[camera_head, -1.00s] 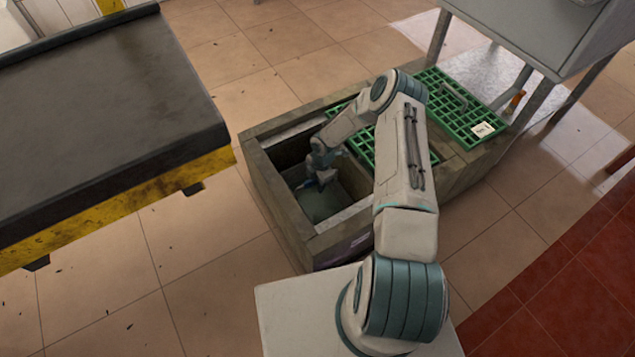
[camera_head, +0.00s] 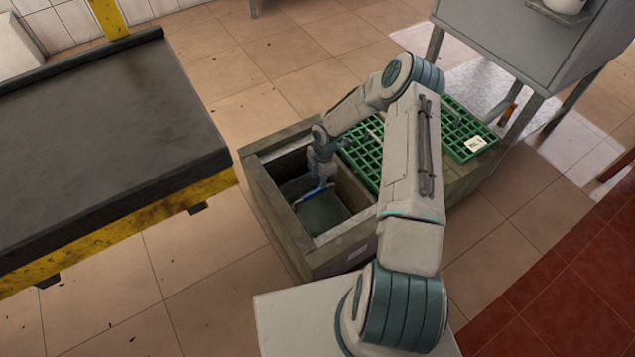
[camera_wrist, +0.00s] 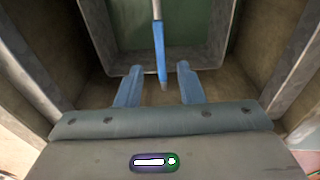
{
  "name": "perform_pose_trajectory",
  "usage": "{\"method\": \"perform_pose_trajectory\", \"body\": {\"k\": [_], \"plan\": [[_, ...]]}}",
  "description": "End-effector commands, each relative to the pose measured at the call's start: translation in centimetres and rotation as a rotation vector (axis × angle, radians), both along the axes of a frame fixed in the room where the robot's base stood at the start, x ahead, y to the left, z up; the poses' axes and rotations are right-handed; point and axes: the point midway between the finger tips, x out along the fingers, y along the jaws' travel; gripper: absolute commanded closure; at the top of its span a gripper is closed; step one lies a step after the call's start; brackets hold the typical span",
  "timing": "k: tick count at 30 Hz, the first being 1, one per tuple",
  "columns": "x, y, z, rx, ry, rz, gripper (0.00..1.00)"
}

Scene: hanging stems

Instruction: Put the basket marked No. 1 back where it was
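A grey-rimmed basket (camera_wrist: 118,62) with a dark green inside sits low in the open left compartment of the wooden box. It also shows in the head view (camera_head: 322,214). Its thin handle has a blue grip (camera_wrist: 161,60), which stands between my two blue fingertips in the wrist view. My gripper (camera_wrist: 158,82) is open, with a gap on both sides of the grip. In the head view my gripper (camera_head: 323,175) hangs inside the compartment, above the blue grip. No number is visible on the basket.
The wooden box (camera_head: 345,240) has green grating lids (camera_head: 368,160) over its right side, one carrying a white tag (camera_head: 475,143). A dark-topped table with a yellow edge (camera_head: 120,225) stands left. A grey metal cabinet (camera_head: 505,40) stands at the back right. Tiled floor lies between.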

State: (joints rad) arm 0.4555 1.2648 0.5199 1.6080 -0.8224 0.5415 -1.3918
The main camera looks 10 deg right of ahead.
Motion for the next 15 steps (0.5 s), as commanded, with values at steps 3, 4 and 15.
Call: {"method": "perform_pose_trajectory", "body": {"k": [3,4,15], "plan": [[0.0,-0.1,1.1,-0.005,0.001,-0.006,0.66],[0.0,-0.2,1.5,-0.009,0.002,-0.013,0.66],[-2.0,-1.5,14.0,-0.178,0.016,-0.331,0.66]]}}
